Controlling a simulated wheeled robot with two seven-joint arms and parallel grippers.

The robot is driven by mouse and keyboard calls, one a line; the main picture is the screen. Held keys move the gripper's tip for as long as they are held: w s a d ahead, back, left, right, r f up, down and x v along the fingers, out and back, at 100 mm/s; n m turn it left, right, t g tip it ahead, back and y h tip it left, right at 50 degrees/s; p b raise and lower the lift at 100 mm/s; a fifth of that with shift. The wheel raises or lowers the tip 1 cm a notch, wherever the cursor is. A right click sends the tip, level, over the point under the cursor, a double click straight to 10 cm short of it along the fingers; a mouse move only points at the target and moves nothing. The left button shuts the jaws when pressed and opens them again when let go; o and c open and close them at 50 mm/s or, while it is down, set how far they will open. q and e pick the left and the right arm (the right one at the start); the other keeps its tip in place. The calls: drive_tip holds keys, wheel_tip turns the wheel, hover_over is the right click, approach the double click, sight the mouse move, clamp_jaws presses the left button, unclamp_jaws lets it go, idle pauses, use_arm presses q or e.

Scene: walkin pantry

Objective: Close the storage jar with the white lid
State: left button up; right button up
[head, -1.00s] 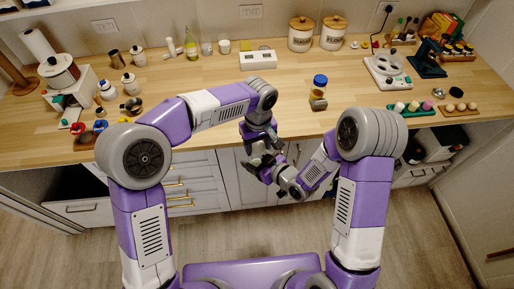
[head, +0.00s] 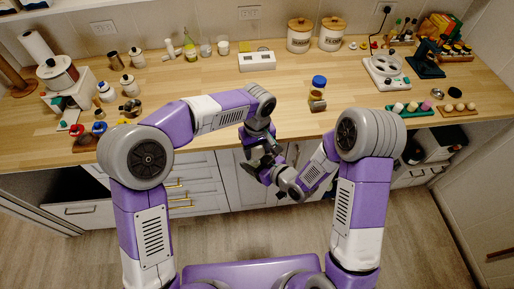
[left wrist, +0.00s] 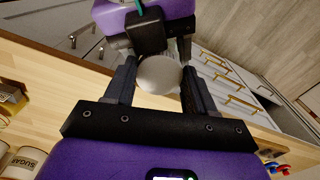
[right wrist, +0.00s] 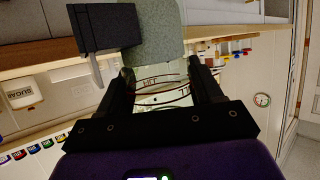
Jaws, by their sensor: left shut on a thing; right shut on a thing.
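My left gripper (head: 258,160) and right gripper (head: 270,175) are close together in front of the counter edge in the head view. In the left wrist view, my left gripper is shut on the round white lid (left wrist: 160,74). In the right wrist view, my right gripper is shut on a clear storage jar (right wrist: 162,92) with dark lettering. The jar and the lid are hidden by the grippers in the head view. I cannot tell whether the lid touches the jar.
The wooden counter (head: 215,105) runs behind the grippers. A blue-lidded jar (head: 318,87) stands near its front edge. Wood-lidded canisters (head: 300,36) and a white box (head: 257,62) stand at the back. White drawers (head: 185,185) are below the counter.

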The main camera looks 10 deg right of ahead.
use_arm(q)
drive_tip(key=shift+f, duration=0.5)
drive_tip(key=o, duration=1)
drive_tip(key=shift+d, duration=0.1)
drive_tip(key=shift+r, duration=0.3)
wheel_tip(320, 180, up, 4)
drive_tip(key=shift+f, duration=0.1)
